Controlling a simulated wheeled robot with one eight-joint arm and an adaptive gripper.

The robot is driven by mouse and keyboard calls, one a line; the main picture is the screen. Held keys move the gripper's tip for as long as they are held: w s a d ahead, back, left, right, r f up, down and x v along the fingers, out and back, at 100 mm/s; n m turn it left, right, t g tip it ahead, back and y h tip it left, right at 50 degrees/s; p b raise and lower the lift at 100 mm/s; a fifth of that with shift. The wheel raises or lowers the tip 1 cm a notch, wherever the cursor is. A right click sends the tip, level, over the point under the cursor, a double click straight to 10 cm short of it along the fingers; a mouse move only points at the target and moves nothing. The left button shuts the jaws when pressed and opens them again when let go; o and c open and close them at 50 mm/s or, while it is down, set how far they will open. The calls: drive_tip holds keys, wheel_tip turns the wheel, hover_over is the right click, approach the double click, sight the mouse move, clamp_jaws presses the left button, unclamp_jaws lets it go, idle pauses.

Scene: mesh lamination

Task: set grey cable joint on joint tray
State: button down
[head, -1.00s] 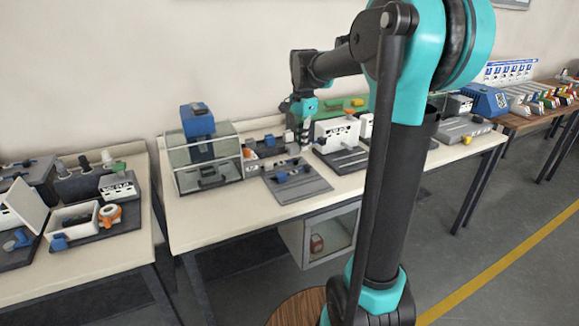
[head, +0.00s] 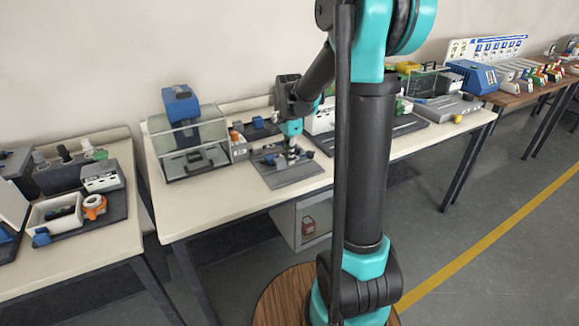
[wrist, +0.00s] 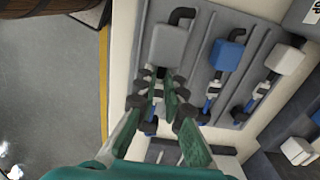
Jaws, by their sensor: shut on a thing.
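The joint tray is a flat grey board (head: 272,178) on the middle bench in the head view; its bare surface (wrist: 205,22) also shows in the wrist view. My gripper (wrist: 163,88) is over the left part of the tray, its green-padded fingers close together. It is shut on the grey cable joint (wrist: 168,45), a grey block with a black cable end. The fingers hide the joint's lower part, so I cannot tell whether it touches the tray. In the head view my gripper (head: 291,155) points down at the tray.
A blue joint (wrist: 227,55) and a pale grey joint (wrist: 285,60) lie beside the held one. A glass-sided case with a blue top (head: 182,105) stands left of the tray. A dark board (head: 400,128) lies to the right. The bench's front edge (head: 250,208) is close to the tray.

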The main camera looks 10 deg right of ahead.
sight(290, 174)
drive_tip(key=shift+f, duration=2.15)
drive_tip(key=c, duration=1.6)
unclamp_jaws()
drive_tip(key=shift+f, duration=0.1)
wheel_tip(290, 174, up, 12)
drive_tip(key=shift+s, duration=0.1)
drive_tip(key=s+d+f+n+t, duration=0.1)
drive_tip(key=s+f+n, duration=0.3)
drive_tip(key=s, duration=0.3)
drive_tip(key=s+d+f+n+t, duration=0.1)
drive_tip(key=s+f+n, duration=0.4)
drive_tip(key=s, duration=0.2)
drive_tip(key=s+d+f+n+t, duration=0.2)
drive_tip(key=s+f+n, duration=0.2)
drive_tip(key=s, duration=0.4)
drive_tip(key=shift+f+n, duration=0.2)
drive_tip(key=shift+n, duration=0.5)
